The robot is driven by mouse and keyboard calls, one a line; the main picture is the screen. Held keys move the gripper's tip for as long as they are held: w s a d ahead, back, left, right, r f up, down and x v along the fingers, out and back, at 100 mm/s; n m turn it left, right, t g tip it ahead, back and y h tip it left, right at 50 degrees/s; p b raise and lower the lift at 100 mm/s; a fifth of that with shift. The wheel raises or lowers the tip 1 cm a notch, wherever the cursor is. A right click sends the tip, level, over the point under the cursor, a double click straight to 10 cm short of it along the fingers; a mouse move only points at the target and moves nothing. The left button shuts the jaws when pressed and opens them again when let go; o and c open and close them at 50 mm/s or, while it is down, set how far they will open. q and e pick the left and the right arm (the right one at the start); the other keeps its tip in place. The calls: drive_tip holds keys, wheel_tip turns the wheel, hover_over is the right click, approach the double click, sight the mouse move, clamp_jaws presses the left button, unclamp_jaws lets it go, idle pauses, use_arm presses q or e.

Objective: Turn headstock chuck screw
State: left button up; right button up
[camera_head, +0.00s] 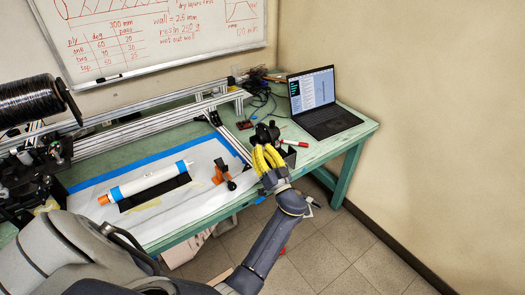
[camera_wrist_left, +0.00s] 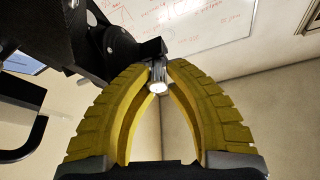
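The headstock (camera_head: 265,133) is a dark block at the right part of the bench, partly hidden by my left gripper. In the left wrist view the black chuck (camera_wrist_left: 115,42) reaches in from the upper left. The silver chuck screw (camera_wrist_left: 158,78) sticks out at its end, toward the camera. My left gripper (camera_head: 264,150) has yellow ribbed fingers and is at the headstock. In the left wrist view the fingertips (camera_wrist_left: 162,68) come together on both sides of the screw and look shut on it. My right gripper is not in view.
A white tube (camera_head: 145,184) with blue bands lies on the covered bench. An orange-and-black tool (camera_head: 223,174) lies between it and the gripper. An open laptop (camera_head: 318,102) and red-capped marker (camera_head: 294,143) are to the right. A black tow spool (camera_head: 35,100) is at far left.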

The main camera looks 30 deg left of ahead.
use_arm(q)
drive_tip(key=shift+o, duration=1)
drive_tip(key=shift+s+a, duration=0.1)
drive_tip(key=shift+o, duration=0.8)
drive_tip(key=shift+d+m, duration=0.2)
drive_tip(key=shift+m, duration=0.1)
